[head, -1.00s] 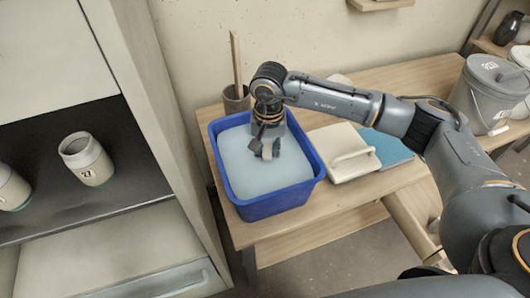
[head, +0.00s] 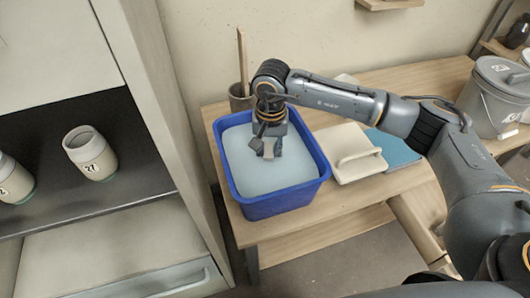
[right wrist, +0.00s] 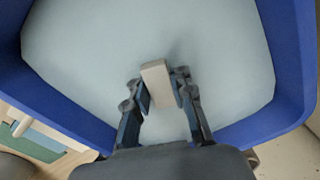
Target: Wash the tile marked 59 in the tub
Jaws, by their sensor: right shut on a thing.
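A blue tub (head: 285,203) filled with pale liquid stands on the wooden table. My right gripper (head: 268,152) is over the tub, pointing down at the liquid. It is shut on a small pale tile, which shows between the fingers in the right wrist view (right wrist: 158,83). The tile's lower end is at or near the liquid; I cannot tell how deep it is. No number can be read on it. My left gripper is not in view.
A cream board with a handle (head: 350,153) and a blue-teal slab (head: 395,150) lie right of the tub. A grey lidded bucket (head: 490,98) stands farther right. A pot (head: 240,97) with a stick is behind the tub. Cups, one marked 27 (head: 90,153), stand on the left shelf.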

